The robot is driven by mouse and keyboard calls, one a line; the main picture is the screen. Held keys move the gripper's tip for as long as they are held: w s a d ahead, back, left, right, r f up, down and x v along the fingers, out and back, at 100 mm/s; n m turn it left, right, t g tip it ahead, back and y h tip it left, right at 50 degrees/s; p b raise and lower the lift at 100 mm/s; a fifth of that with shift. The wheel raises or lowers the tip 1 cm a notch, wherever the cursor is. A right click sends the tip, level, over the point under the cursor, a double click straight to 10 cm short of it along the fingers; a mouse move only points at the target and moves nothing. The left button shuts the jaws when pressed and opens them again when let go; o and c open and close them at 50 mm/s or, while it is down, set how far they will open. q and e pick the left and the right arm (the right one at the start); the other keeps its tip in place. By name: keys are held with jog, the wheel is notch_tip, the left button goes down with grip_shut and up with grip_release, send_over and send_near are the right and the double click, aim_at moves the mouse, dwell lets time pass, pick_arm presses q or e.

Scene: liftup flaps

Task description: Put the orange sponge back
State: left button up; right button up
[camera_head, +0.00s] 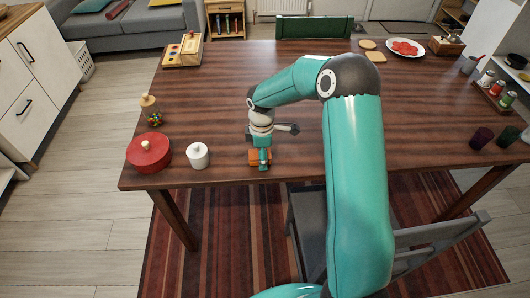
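The orange sponge (254,158) is at the near edge of the wooden table, left of the picture's middle. My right arm rises from the bottom of the picture, bends at the top and reaches down to the left. Its teal gripper (263,156) points down right at the sponge, with a finger in front of it covering its middle. I cannot tell whether the fingers press on the sponge, or whether it touches the table. My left gripper is not in view.
A white lidded pot (198,156), a red lidded pot (148,153) and a jar of colored sweets (152,112) stand to the left. A wooden toy box (183,52) is at the back left. Dark cups (481,138) and a spice tray (494,96) are right. A grey chair (306,222) stands in front.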

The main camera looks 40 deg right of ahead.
notch_tip(320, 180, up, 12)
dwell(0.5)
jog(key=shift+s, duration=0.1)
